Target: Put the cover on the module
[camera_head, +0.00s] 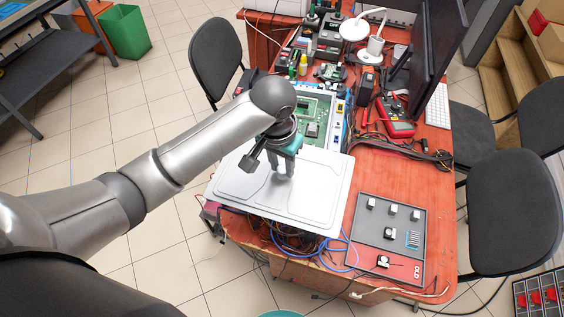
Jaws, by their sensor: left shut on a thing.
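The cover (314,187) is a flat, light silver-grey panel with a raised outline, at the middle of the view over the near left part of the table. My left gripper (284,172) points down at the middle of the cover and is shut on it; the exact grip spot is partly hidden by the fingers. The module (337,121) is an open case with a green circuit board, just behind the cover. My arm and the cover hide its left and near parts. I cannot tell whether the cover touches the module. My right gripper is not in view.
A grey tray (359,246) with small fittings lies at the near right of the red table (441,215). Loose cables (290,238) bunch below the cover's near edge. A red multimeter (396,118), monitors and crowded tools fill the back. Black chairs (515,205) stand at right.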

